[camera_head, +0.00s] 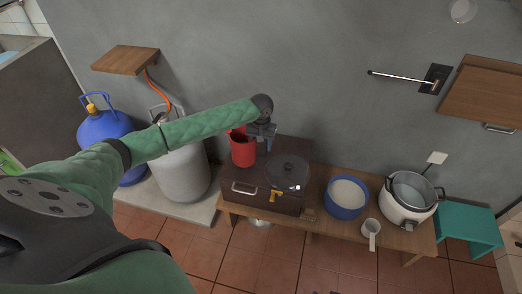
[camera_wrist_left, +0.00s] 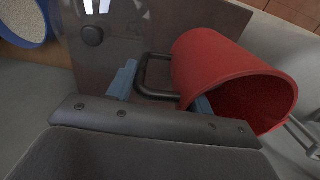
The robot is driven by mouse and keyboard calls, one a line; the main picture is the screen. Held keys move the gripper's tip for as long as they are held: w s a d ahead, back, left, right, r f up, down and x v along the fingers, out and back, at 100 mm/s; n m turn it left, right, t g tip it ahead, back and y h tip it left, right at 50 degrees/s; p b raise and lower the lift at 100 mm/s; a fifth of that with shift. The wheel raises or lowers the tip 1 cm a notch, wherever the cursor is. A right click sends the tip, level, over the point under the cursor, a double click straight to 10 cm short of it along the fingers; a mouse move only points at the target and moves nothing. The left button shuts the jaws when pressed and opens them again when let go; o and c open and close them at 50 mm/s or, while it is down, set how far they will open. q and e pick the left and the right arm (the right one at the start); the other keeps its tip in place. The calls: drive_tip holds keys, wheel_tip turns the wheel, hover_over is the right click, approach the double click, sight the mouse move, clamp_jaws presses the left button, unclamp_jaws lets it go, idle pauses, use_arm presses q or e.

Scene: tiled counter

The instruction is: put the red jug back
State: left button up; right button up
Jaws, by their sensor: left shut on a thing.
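The red jug (camera_head: 243,152) is upright in the head view, at the back left of a brown wooden box. Whether its base touches the box top is hard to tell. My left gripper (camera_head: 264,132) is at the jug's right side, by its rim. In the left wrist view the jug (camera_wrist_left: 222,68) shows its open mouth and a dark looped handle. The blue fingers of my left gripper (camera_wrist_left: 160,93) are on either side of the handle, shut on it. My right gripper is in neither view.
A glass lid (camera_head: 286,173) lies on the brown box (camera_head: 252,199), right of the jug. Gas cylinders (camera_head: 183,172) stand left. The wall is close behind.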

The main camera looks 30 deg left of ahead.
sight(261, 156)
use_arm(q)
wheel_tip(261, 156, down, 4)
drive_tip(key=shift+r, duration=0.25)
drive_tip(key=shift+f, duration=0.15)
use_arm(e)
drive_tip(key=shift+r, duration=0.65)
use_arm(q)
drive_tip(key=shift+f, duration=0.1)
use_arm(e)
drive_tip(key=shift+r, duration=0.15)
use_arm(q)
drive_tip(key=o, duration=1.3)
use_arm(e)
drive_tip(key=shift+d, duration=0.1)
use_arm(q)
drive_tip(key=shift+o, duration=0.2)
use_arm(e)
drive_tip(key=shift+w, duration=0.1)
